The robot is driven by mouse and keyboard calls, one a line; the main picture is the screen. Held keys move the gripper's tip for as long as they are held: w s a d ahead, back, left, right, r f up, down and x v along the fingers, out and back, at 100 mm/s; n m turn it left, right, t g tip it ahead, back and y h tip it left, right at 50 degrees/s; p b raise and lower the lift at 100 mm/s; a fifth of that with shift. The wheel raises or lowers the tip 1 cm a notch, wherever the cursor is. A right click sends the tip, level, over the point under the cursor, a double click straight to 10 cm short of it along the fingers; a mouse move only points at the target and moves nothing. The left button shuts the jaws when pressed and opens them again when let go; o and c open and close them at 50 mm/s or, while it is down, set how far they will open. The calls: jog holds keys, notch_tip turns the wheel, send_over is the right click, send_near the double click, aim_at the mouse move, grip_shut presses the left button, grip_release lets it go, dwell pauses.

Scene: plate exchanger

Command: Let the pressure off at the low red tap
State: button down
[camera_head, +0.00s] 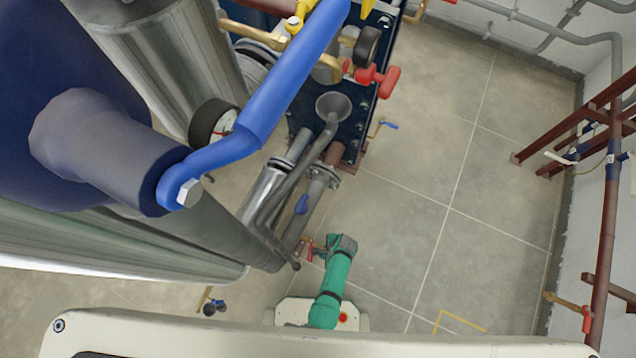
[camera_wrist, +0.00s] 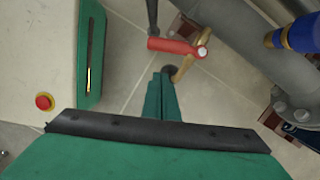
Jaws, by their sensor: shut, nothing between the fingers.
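The low red tap (camera_head: 310,250) sits near the floor by the foot of the grey pipes in the head view, just left of my green arm's end. In the wrist view its red lever (camera_wrist: 174,46) lies roughly crosswise, with a brass body (camera_wrist: 187,66) at its right end. My gripper (camera_wrist: 160,78) is shut and empty. In the wrist view its green fingers appear just below the lever, with a gap to it in the picture; I cannot tell the depth. The fingertips are not clear in the head view.
A higher red handle (camera_head: 376,78) is on the dark blue exchanger (camera_head: 352,126). Brown pipe frames (camera_head: 606,215) line the right wall. The tiled floor (camera_head: 400,235) between is clear.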

jog(key=shift+a, duration=1.4)
